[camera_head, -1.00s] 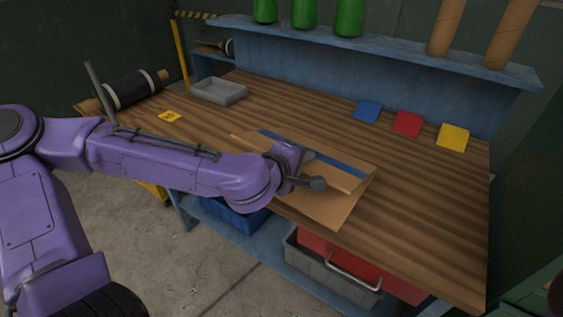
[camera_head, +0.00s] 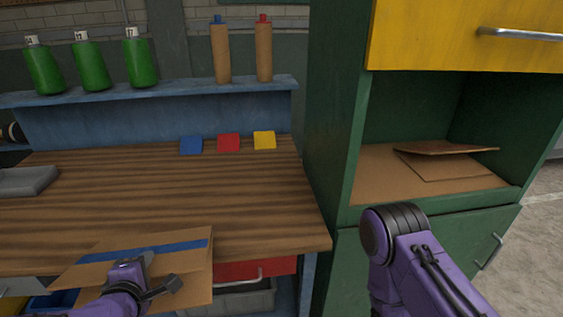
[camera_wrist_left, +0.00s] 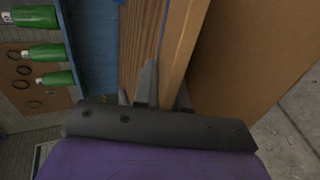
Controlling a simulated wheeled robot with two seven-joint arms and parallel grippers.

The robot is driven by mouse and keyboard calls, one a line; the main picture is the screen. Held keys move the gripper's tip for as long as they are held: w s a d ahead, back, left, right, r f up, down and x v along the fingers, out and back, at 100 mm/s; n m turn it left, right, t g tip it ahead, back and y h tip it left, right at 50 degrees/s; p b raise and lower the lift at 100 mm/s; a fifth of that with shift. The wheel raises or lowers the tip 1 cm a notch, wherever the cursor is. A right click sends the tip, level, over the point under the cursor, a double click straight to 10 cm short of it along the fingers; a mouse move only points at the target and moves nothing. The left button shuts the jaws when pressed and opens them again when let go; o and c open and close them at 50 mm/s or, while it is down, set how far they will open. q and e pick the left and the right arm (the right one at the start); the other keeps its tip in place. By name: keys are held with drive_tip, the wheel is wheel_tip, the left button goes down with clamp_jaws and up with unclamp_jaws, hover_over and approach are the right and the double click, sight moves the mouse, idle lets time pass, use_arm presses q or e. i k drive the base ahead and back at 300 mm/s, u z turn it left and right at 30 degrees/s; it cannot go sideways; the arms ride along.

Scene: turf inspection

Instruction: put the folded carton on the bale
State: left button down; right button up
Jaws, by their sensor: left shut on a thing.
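The folded carton (camera_head: 197,288) is a flat brown piece with a blue stripe, at the lower left of the head view. My left gripper (camera_head: 150,272) is shut on its edge. The carton is in front of the workbench's front edge and overlaps it in the picture; whether it touches the bench I cannot tell. In the left wrist view the carton (camera_wrist_left: 245,60) fills the upper right, with its edge between the fingers (camera_wrist_left: 165,92). Flat brown cartons (camera_head: 455,165) lie on the green cabinet's open shelf at right; I cannot make out a separate bale. My right gripper is out of view.
The wooden workbench (camera_head: 130,195) is mostly clear. Blue (camera_head: 191,145), red (camera_head: 229,142) and yellow (camera_head: 264,140) squares lie at its back. A grey tray (camera_head: 28,181) sits at left. The green cabinet (camera_head: 330,130) stands beside the bench's right end. My right arm shows before it.

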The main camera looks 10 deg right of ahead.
sight(369, 168)
drive_tip(key=z, duration=0.05)
drive_tip(key=k, duration=0.65)
drive_tip(key=z, duration=3.15)
drive_tip(key=i, duration=3.5)
drive_tip(key=u, duration=3.85)
drive_tip(key=i, duration=0.6)
drive_tip(key=z, duration=0.1)
